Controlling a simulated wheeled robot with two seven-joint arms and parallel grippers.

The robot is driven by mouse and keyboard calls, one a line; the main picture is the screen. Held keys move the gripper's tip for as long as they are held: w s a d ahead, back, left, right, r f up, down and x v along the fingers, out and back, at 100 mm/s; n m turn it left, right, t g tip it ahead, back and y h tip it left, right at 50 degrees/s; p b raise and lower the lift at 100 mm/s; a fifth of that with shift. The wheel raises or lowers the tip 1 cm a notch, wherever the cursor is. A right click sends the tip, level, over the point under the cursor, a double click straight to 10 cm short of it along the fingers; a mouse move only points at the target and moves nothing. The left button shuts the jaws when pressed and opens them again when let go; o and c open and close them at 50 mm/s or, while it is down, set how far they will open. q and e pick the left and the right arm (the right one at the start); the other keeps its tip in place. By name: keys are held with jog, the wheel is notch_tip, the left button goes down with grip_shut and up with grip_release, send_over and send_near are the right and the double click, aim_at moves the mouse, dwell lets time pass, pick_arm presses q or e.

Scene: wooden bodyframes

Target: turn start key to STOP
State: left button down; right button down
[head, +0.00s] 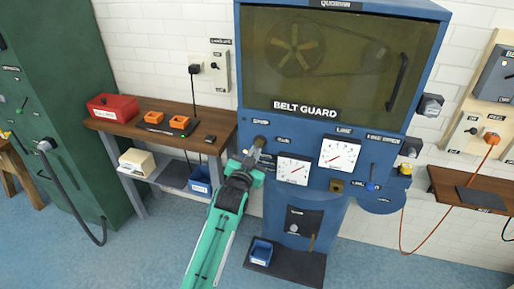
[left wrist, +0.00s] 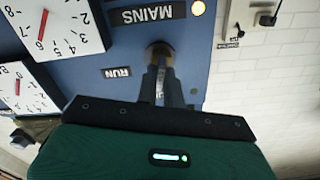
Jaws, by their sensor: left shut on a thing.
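My left gripper (head: 256,150) reaches the lower left of the blue machine's front panel (head: 320,195). In the left wrist view its two fingers (left wrist: 162,75) are shut on the start key, at a round brownish switch (left wrist: 159,50). The fingers hide most of the key, so I cannot tell its angle. A RUN label (left wrist: 116,72) is beside the switch, and a MAINS label (left wrist: 148,14) is above it in that view. My right gripper is not in view.
Two white dials (head: 293,169) (head: 339,154) sit right of the key. The belt guard (head: 325,60) is above. A wooden bench (head: 215,128) with a red bin (head: 112,107) and orange parts stands at left. A blue bin (head: 261,252) sits below. An orange cord (head: 403,225) hangs at right.

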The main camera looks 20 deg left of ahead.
pick_arm(q)
jog(key=n, duration=0.3)
jog(key=shift+p, duration=0.35)
jog(key=c, duration=1.5)
grip_release()
jog(key=shift+o, duration=0.2)
